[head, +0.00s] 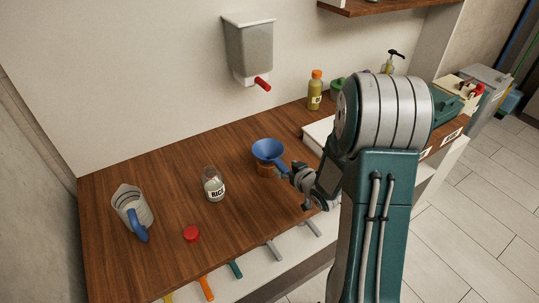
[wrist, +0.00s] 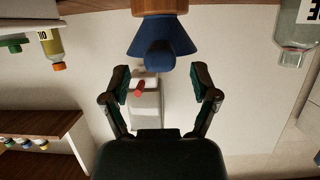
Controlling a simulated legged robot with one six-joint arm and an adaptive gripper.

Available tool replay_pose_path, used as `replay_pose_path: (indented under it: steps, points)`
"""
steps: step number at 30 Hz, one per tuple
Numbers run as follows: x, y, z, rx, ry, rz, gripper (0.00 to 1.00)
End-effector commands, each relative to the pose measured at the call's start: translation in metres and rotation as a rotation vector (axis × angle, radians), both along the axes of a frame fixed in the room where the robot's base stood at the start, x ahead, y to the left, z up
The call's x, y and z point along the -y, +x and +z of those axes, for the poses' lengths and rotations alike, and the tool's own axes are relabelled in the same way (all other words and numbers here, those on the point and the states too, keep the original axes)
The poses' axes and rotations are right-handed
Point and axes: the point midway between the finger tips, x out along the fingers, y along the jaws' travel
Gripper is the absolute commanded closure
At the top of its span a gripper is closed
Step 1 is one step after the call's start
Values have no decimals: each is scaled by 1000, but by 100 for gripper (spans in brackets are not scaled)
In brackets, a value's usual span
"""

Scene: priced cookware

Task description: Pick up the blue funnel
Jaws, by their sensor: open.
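The blue funnel (head: 268,149) sits wide mouth up on a brown-orange holder (head: 264,171) on the wooden counter. A blue tab on its side points toward my gripper (head: 290,177). In the wrist view, which looks upside down, the funnel (wrist: 160,38) hangs at top centre below the holder (wrist: 160,6). My gripper (wrist: 161,82) is open and empty there, its two fingers spread either side of the funnel's line. The funnel lies just beyond the fingertips, and I see no contact. In the head view my arm hides part of the gripper.
A jar labelled RICE (head: 214,185), a red lid (head: 191,234) and a jug with a blue handle (head: 134,212) stand left of the funnel. A wall dispenser (head: 249,48) hangs behind. A yellow bottle (head: 315,91) stands at the back right.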

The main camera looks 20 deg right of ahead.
Motion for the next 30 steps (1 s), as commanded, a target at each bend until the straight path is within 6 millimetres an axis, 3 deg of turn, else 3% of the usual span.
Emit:
replay_pose_path:
  steps: [6,15,20,21,30]
  points:
    - [-6,28,-15,0,0,2,23]
    - [-6,32,-16,1,0,0,23]
    - [-6,32,-16,0,0,0,94]
    - [-6,32,-16,0,0,0,100]
    - [-6,32,-16,0,0,0,100]
